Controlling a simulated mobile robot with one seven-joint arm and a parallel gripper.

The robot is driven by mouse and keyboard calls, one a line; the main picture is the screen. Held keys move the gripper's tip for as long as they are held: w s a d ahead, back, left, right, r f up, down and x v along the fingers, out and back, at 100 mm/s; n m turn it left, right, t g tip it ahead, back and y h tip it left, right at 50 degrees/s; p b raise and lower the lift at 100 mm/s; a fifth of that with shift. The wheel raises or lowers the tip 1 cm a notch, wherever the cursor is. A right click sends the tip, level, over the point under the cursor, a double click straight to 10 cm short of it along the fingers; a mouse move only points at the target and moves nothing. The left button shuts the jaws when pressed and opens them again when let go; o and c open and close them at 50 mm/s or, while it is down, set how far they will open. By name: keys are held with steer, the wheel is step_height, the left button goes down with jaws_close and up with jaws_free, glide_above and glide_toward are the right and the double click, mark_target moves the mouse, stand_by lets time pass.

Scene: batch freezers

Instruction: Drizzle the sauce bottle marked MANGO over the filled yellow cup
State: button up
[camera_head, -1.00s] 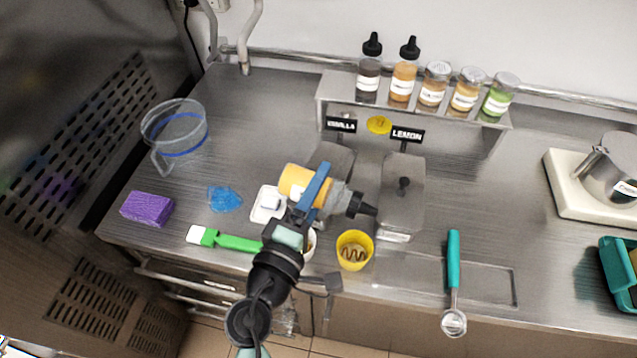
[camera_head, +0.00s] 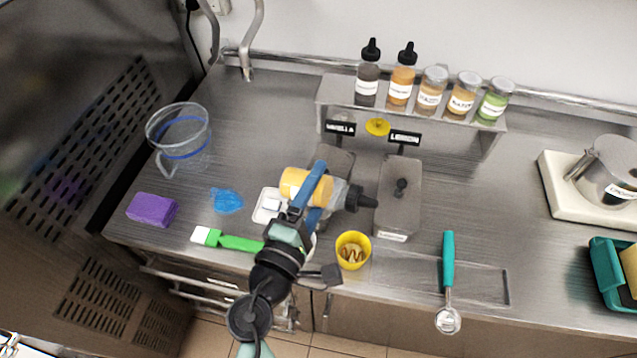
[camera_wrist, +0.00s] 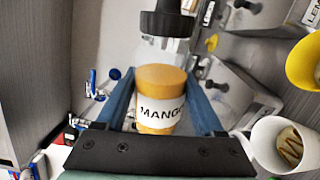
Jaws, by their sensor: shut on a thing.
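My gripper (camera_head: 312,192) is shut on the MANGO sauce bottle (camera_head: 293,182), whose label reads MANGO in the wrist view (camera_wrist: 157,110). The bottle has orange sauce toward its base, a clear upper part and a black nozzle cap. It is held above the counter, lying nearly level, with the nozzle to the right. The yellow cup (camera_head: 353,261) stands on the counter, below and slightly left of the nozzle in the head view. It holds a pale filling with dark brown sauce lines on top. Its rim also shows in the wrist view (camera_wrist: 292,62).
A white cup (camera_wrist: 262,146) with filling and sauce lines stands near the yellow cup, mostly hidden behind my arm in the head view. Lidded tubs marked VANILLA and LEMON (camera_head: 398,205) stand behind. A teal-handled scoop (camera_head: 448,260) lies right. Bottles and jars fill the shelf (camera_head: 420,118).

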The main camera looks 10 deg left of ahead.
steer(key=shift+r+n+p, duration=1.15)
steer(key=shift+n+p, duration=0.35)
steer(key=shift+p, duration=0.2)
steer(key=shift+r+n+p, duration=0.3)
steer(key=shift+n+p, duration=0.2)
steer(key=shift+p, duration=0.05)
steer(key=shift+r+n+p, duration=0.45)
steer(key=shift+n+p, duration=0.4)
steer(key=shift+p, duration=0.1)
steer(key=shift+r+n+p, duration=0.45)
steer(key=shift+n+p, duration=0.4)
steer(key=shift+p, duration=0.05)
steer(key=shift+r+n+p, duration=0.25)
steer(key=shift+n+p, duration=0.5)
steer(key=shift+n, duration=0.1)
steer(key=shift+r+n+p, duration=0.25)
steer(key=shift+n+p, duration=0.55)
steer(key=shift+n, duration=0.1)
steer(key=shift+r+n+p, duration=0.25)
steer(key=shift+n+p, duration=0.5)
steer(key=shift+n, duration=0.1)
steer(key=shift+r+n+p, duration=0.15)
steer(key=shift+n+p, duration=0.5)
steer(key=shift+n, duration=0.25)
steer(key=shift+r+n+p, duration=0.15)
steer(key=shift+n+p, duration=0.5)
steer(key=shift+n, duration=0.25)
